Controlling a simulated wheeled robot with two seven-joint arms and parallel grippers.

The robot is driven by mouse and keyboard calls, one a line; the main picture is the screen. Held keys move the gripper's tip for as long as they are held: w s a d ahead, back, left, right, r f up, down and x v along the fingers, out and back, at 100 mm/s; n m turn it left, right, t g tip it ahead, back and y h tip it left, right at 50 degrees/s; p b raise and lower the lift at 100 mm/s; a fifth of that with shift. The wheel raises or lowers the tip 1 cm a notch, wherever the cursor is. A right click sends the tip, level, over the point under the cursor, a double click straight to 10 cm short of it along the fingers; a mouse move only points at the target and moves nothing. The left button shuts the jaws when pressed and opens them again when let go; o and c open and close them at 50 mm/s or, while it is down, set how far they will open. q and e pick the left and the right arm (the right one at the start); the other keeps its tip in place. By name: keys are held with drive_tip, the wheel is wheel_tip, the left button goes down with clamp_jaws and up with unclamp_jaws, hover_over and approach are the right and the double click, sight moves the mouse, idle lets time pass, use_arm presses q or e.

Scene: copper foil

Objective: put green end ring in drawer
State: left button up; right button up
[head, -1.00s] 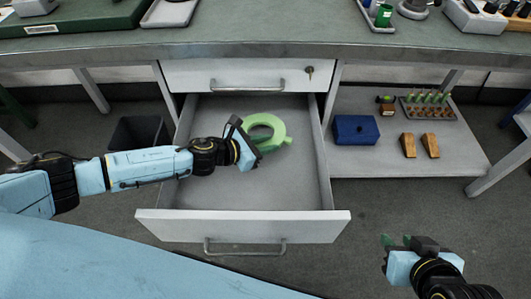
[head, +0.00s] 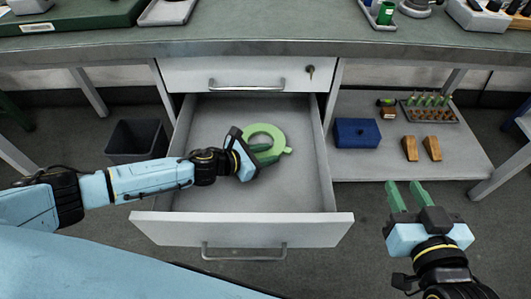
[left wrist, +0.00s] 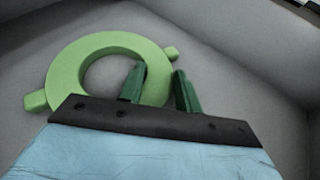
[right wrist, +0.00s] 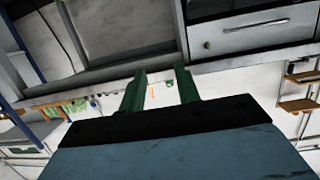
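The flat, light-green end ring (head: 262,128) lies inside the open drawer (head: 205,193), towards its back right. It has small tabs on its rim. My left gripper (head: 269,153) is inside the drawer at the ring's near side. In the left wrist view, the ring (left wrist: 65,74) shows behind the dark-green fingers (left wrist: 158,76), which stand apart. One finger overlaps the ring's band in the picture; whether they touch I cannot tell. My right gripper (head: 406,186) is open and empty, right of the drawer; its parted fingers show in the right wrist view (right wrist: 160,76).
A shut upper drawer (head: 235,75) with a key sits under the bench top (head: 230,43). The low shelf (head: 375,168) at right holds a blue box (head: 357,132), wooden blocks (head: 410,148) and a peg tray (head: 430,110). A dark bin (head: 136,141) stands left of the drawer.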

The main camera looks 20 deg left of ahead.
use_arm(q)
drive_tip(key=shift+o, duration=1.4)
drive_tip(key=shift+s+a+r, duration=0.1)
drive_tip(key=shift+s+a, duration=0.05)
drive_tip(key=shift+s, duration=0.05)
drive_tip(key=p+v, duration=0.2)
drive_tip(key=v, duration=0.3)
drive_tip(key=shift+s+a+r, duration=0.15)
drive_tip(key=shift+a+r, duration=0.05)
drive_tip(key=shift+a, duration=0.05)
drive_tip(key=shift+p+v, duration=0.45)
drive_tip(key=shift+v, duration=2.5)
use_arm(e)
drive_tip(key=s+d+f+g+h, duration=0.2)
drive_tip(key=s+d+f+g, duration=0.2)
drive_tip(key=s+f+g, duration=0.3)
drive_tip(key=shift+s+f+m+g, duration=0.3)
drive_tip(key=shift+s+f, duration=0.05)
drive_tip(key=shift+f, duration=0.7)
drive_tip(key=shift+d, duration=0.1)
